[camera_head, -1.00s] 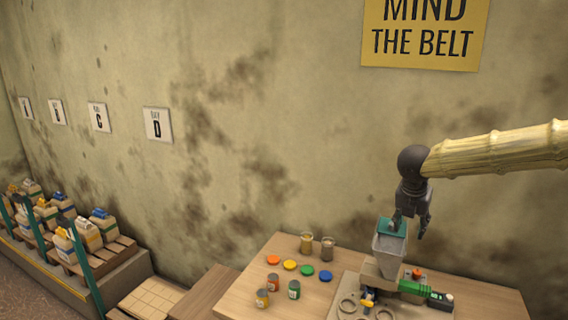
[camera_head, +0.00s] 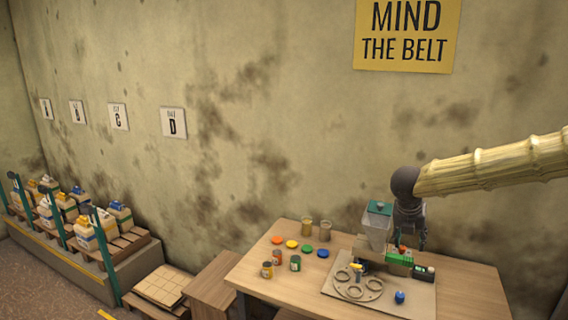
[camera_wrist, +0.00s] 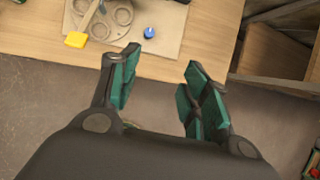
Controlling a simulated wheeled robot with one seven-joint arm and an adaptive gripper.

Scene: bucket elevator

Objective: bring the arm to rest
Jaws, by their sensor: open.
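My gripper (camera_wrist: 160,90) is open in the wrist view, with two green-padded fingers spread apart and nothing between them. It points down past the table's edge, over the floor. In the head view my gripper (camera_head: 410,240) hangs at the right of the table, partly behind or beside the grey hopper machine (camera_head: 378,232); I cannot tell the gap between them. My arm reaches in from the right.
The wooden table (camera_head: 460,295) carries a board (camera_head: 420,300) with rings, a blue knob (camera_head: 400,297), coloured discs (camera_head: 291,244) and several jars (camera_head: 296,263). Jugs (camera_head: 87,235) stand on pallets at the left. An open wooden shelf (camera_wrist: 275,50) shows at right in the wrist view.

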